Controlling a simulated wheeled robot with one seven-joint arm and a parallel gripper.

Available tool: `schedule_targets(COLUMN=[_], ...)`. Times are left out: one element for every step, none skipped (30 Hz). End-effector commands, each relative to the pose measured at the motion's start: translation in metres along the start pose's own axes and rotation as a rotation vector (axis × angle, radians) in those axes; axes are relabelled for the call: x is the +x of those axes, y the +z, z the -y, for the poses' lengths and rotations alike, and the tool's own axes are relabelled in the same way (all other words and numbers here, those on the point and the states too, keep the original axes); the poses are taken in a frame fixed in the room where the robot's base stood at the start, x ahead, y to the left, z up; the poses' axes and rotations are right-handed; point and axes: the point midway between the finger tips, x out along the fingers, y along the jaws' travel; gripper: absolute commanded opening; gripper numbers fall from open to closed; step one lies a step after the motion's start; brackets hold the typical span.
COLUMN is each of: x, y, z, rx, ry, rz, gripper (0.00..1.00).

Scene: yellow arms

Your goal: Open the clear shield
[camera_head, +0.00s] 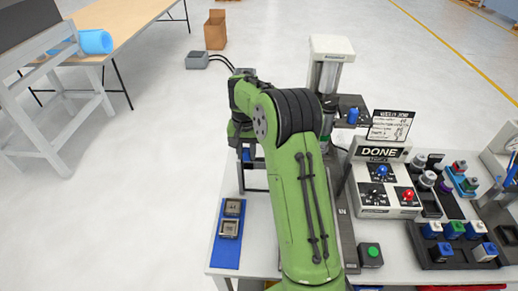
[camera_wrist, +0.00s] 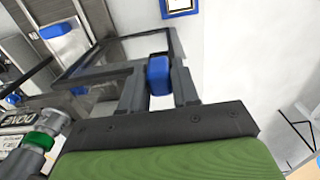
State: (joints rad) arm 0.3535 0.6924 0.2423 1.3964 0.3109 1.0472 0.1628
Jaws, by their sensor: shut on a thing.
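The clear shield (camera_wrist: 118,50) shows in the wrist view as a dark frame around a see-through panel, tilted in the picture. A blue handle (camera_wrist: 158,76) sits at its near edge. My gripper (camera_wrist: 159,82) is shut on this handle, with one grey finger on each side. In the head view my green arm covers most of the shield and station. Only a small blue part of the handle (camera_head: 246,155) shows below my wrist. How far the shield is raised I cannot tell.
A blue mat (camera_head: 226,258) with two small square parts lies left of my arm. Right of it stand a control box (camera_head: 373,207) marked DONE, a green button (camera_head: 371,254) and a dark tray of coloured blocks (camera_head: 440,262). Open floor lies left of the bench.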

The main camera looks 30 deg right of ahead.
Motion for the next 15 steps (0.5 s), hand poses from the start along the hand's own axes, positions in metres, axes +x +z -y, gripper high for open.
schedule_targets(x=[-0.0016, -0.0015, -0.0014, -0.0014, -0.0013, -0.0013, -0.0013, -0.0013, -0.0013, -0.0013, -0.0013, -0.0013, -0.0012, -0.0012, -0.0010], y=[-0.0004, -0.0005, -0.0005, -0.0006, -0.0006, -0.0006, -0.0006, -0.0007, -0.0007, -0.0007, -0.0007, -0.0008, -0.0007, -0.0007, -0.0007], z=[0.0020, 0.0025, 0.0029, 0.0031, 0.0031, 0.0030, 0.0029, 0.0029, 0.0028, 0.0028, 0.0027, 0.0027, 0.0026, 0.0026, 0.0025], rx=[-0.001, 0.000, 0.000, 0.000, 0.000, 0.000, 0.000, 0.000, 0.000, 0.000, 0.000, 0.000, 0.000, 0.000, 0.000], ry=[-0.001, -0.001, -0.001, -0.001, -0.001, -0.001, -0.001, -0.002, -0.002, -0.002, -0.002, -0.002, -0.001, -0.001, -0.001], rz=[-0.002, -0.002, -0.002, -0.003, -0.003, -0.003, -0.003, -0.003, -0.003, -0.003, -0.003, -0.003, -0.003, -0.003, -0.003], gripper=[0.00, 0.00, 0.00, 0.00, 0.00, 0.00, 0.00, 0.00, 0.00, 0.00, 0.00, 0.35, 0.39, 0.44, 0.50])
